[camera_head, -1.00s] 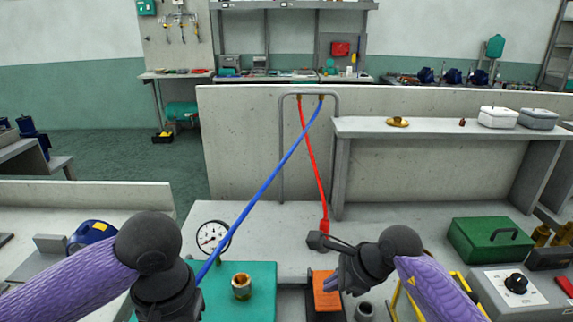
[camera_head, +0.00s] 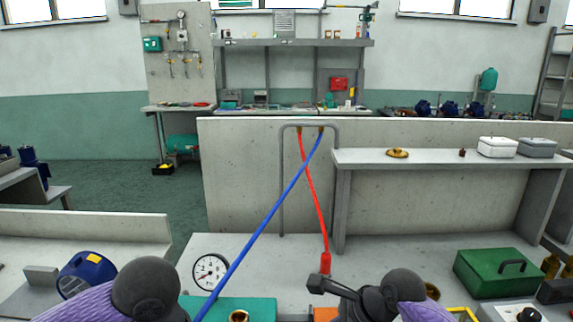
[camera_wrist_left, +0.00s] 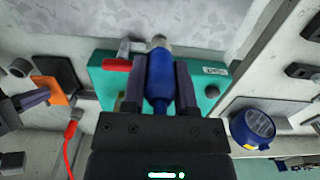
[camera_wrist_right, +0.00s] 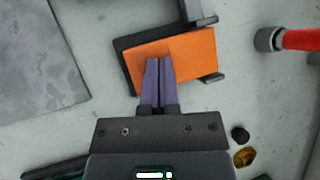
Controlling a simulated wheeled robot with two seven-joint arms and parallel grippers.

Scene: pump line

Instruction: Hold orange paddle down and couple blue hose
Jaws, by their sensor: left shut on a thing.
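The orange paddle (camera_wrist_right: 195,55) lies on a dark base in the right wrist view. My right gripper (camera_wrist_right: 159,62) is shut and empty, its fingertips over the paddle; contact is not certain. The paddle also shows in the left wrist view (camera_wrist_left: 50,89). My left gripper (camera_wrist_left: 157,68) is shut on the blue hose's end (camera_wrist_left: 160,78), whose metal tip points away from the palm over the teal block (camera_wrist_left: 208,95). The blue hose (camera_head: 265,222) runs up to the grey frame. A brass fitting (camera_head: 238,316) on the block shows at the head view's bottom edge; the left wrist view hides it.
The red hose (camera_head: 315,205) hangs from the same frame, its end near the paddle. A gauge (camera_head: 210,272) stands behind the teal block. A red handle (camera_wrist_left: 117,65) lies beside the blue hose end. A green case (camera_head: 497,272) is at right.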

